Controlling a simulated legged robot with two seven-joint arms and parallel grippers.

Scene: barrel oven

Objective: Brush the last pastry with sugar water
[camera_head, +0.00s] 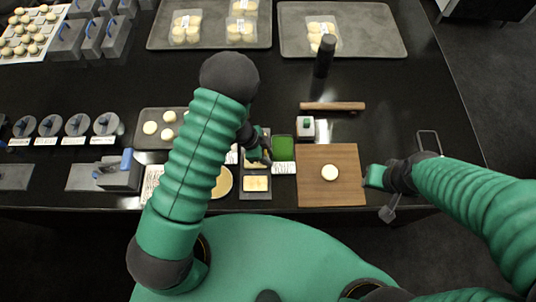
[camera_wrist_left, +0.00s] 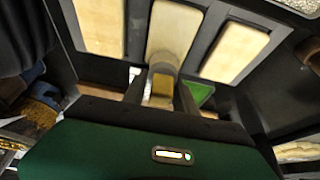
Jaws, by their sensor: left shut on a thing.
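One round pale pastry (camera_head: 330,172) lies on the wooden board (camera_head: 345,190). My left gripper (camera_head: 264,157) is over the dark container (camera_head: 257,194) left of the board, which has pale yellowish compartments. In the left wrist view, the fingers (camera_wrist_left: 161,95) are shut on a small tan piece (camera_wrist_left: 161,84), which looks like part of a brush; its far end is over the middle pale compartment (camera_wrist_left: 172,32). I cannot tell whether it touches the contents. My right gripper (camera_head: 375,178) is just right of the board; its finger opening is unclear.
A rolling pin (camera_head: 332,106) lies behind the board. A green block (camera_head: 283,148) and a small white-and-green item (camera_head: 306,127) are nearby. A tray (camera_head: 155,142) with pale rounds is left, partly behind my left arm. Trays with packed pastries (camera_head: 186,27) stand at the back.

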